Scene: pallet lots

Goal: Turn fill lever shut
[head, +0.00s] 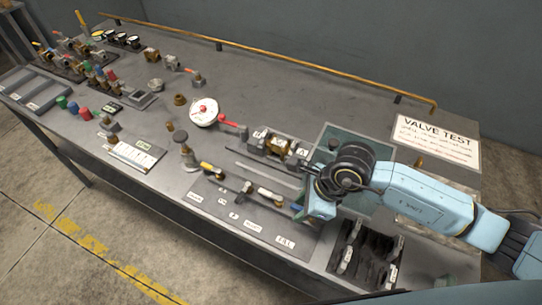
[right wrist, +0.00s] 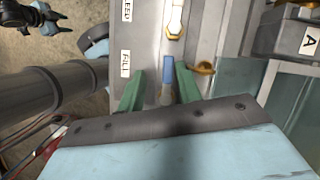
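The fill lever (right wrist: 168,70) has a blue grip and shows in the right wrist view beside the white FILL label (right wrist: 126,65). In the head view the FILL label (head: 285,242) is at the front edge of the grey valve panel (head: 226,214). My right gripper (right wrist: 159,88) is open, with its green fingers on either side of the lever's lower end. Whether either finger touches it I cannot tell. In the head view the right gripper (head: 304,208) is low over the panel's right end, and its wrist hides part of it.
A white-handled lever (right wrist: 175,18) and a brass fitting (right wrist: 203,68) are close by. A labelled valve block (head: 277,145) stands behind the panel. A black tray with handles (head: 365,260) is at the front right. A VALVE TEST sign (head: 437,141) lies at the back right.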

